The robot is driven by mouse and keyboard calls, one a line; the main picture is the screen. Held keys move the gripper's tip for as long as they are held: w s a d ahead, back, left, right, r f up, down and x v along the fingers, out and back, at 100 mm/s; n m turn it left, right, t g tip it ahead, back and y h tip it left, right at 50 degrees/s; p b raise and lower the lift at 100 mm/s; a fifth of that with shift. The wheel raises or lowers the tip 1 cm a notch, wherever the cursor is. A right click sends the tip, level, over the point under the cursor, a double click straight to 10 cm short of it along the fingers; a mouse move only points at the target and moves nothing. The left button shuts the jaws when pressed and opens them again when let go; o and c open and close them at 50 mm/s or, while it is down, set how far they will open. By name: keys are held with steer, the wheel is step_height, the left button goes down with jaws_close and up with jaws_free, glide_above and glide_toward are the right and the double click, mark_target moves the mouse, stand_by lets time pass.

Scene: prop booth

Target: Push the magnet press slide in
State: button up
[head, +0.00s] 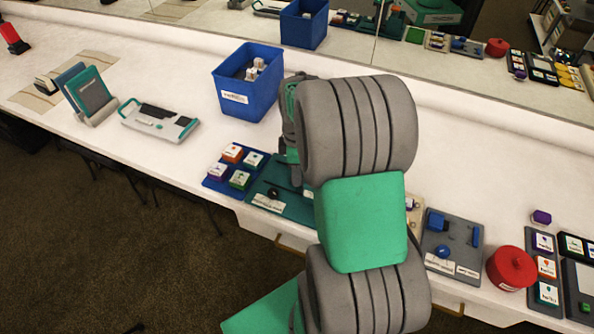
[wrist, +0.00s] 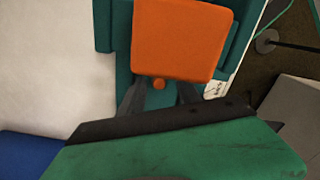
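In the wrist view, an orange block (wrist: 183,38) sits over a teal base with raised teal sides (wrist: 118,62); it looks like the press slide. A small orange knob (wrist: 158,84) shows at its near edge. My gripper (wrist: 160,92) is close to the block, its two grey fingers on either side of the knob. The finger tips are hidden at the block's edge, so I cannot tell contact or opening. In the head view, my arm covers the press and most of my gripper; a teal board (head: 297,209) with a black knob shows beside the arm.
A blue bin (head: 232,100) with white items stands behind, left of my arm. A blue tray (head: 215,184) of colored blocks lies left of the teal board. A grey board (head: 463,232) and red round pot (head: 511,268) are at right. White table is clear around the bin.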

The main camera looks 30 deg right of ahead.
step_height(320, 180, up, 8)
steer(key=shift+f, duration=0.15)
stand_by(0.3)
